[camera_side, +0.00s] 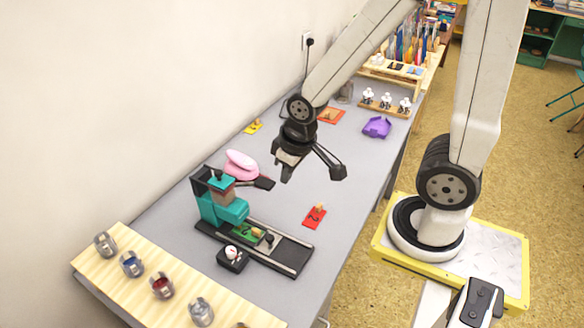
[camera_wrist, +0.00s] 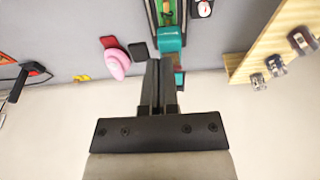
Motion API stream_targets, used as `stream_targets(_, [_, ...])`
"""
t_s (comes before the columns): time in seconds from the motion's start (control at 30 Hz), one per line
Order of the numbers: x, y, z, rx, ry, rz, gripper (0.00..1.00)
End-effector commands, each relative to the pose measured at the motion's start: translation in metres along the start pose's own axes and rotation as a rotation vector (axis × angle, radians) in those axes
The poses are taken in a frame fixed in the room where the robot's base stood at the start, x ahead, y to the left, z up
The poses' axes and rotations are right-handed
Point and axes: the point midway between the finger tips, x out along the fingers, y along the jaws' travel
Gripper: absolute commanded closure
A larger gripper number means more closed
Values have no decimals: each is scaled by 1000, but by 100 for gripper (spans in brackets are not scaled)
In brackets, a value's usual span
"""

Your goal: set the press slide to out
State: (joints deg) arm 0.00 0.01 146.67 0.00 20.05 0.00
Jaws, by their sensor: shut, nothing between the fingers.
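The teal press (camera_side: 222,203) stands on a long black rail base (camera_side: 290,254) on the grey table. Its slide (camera_side: 250,231), a green and tan carriage with a dark knob, sits partway on the rail, just right of the teal head. The outer end of the rail is bare. In the wrist view the teal head (camera_wrist: 170,40) and part of the green slide (camera_wrist: 168,10) show at the top, beyond my fingers. My gripper (camera_side: 287,174) is shut and empty, in the air above and to the right of the press. Its closed fingers show in the wrist view (camera_wrist: 158,64).
A black box with a white dial (camera_side: 232,258) stands in front of the rail. A pink inkpad (camera_side: 241,165) lies open behind the press. A red card (camera_side: 314,215) lies to the right. A wooden rack with metal cups (camera_side: 162,286) stands front left.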

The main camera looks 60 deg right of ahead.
Motion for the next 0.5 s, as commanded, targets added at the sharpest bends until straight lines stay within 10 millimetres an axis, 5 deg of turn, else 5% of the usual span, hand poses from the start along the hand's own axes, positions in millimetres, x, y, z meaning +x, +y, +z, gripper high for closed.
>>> stream_targets(0.03, [0, 0, 0, 0, 0, 0, 87])
stream_targets(0.2, [3, 0, -2, 8, -5, 0, 33])
stream_targets(0.5, [30, -2, -11, 86, -57, 1, 31])
